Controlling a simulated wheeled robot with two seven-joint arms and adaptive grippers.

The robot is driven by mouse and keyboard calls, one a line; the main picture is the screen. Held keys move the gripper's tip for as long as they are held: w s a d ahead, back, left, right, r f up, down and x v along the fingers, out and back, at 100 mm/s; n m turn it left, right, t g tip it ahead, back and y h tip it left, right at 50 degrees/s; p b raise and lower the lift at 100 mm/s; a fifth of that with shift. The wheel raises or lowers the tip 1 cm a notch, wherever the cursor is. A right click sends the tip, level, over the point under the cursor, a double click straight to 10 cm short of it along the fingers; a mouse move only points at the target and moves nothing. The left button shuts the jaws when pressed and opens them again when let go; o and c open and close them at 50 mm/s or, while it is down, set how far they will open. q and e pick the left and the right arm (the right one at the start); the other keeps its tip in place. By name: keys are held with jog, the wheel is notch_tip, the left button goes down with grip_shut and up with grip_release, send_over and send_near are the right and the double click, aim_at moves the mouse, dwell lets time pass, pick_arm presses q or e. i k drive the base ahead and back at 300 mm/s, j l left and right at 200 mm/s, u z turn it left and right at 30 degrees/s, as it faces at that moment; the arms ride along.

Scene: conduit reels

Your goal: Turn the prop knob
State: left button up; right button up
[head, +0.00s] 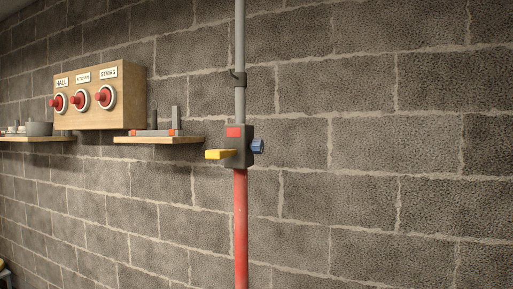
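A blue ridged knob (257,146) sticks out from the right side of a grey box (240,140) on a vertical pipe. A yellow lever (220,154) points left from the same box, and a red patch (234,132) is on its front. No label reading "prop" is visible. Neither of my grippers is in view, and nothing touches the knob.
A grey conduit (240,50) runs up from the box and a red pipe (240,230) runs down. At left, a wooden board (130,95) carries red knobs (105,96) labelled HALL, KITCHEN and STAIRS. A shelf (155,140) holds small grey and red parts. The wall right is bare.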

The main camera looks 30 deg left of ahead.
aim_at(258, 145)
jog(key=k+j, duration=0.45)
jog(key=j, duration=0.15)
jog(key=k+j+z, duration=0.15)
jog(key=k+j, duration=0.25)
jog(key=j, duration=0.15)
